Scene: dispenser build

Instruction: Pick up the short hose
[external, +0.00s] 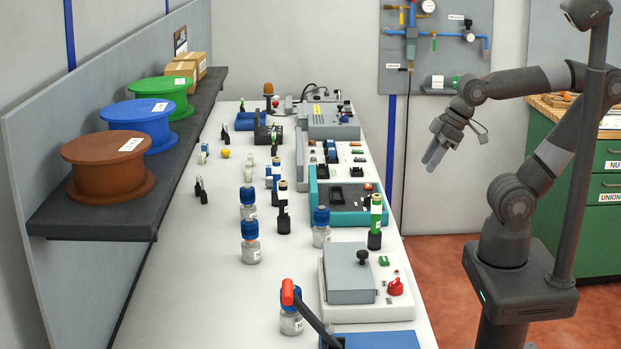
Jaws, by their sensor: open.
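I cannot pick out a short hose with certainty in the external view. Small parts on the white table (190,290) are too small to tell apart. My gripper (433,161) hangs in the air to the right of the table, fingers pointing down and left. It is open, with nothing visible between the fingers. It is apart from everything on the table.
Brown (108,165), blue (139,124) and green (163,95) spools stand on a dark left shelf (90,212). Several blue-capped jars (250,249), a teal tray (317,203) and a grey-lidded box (347,274) occupy the table. Its left strip is mostly clear.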

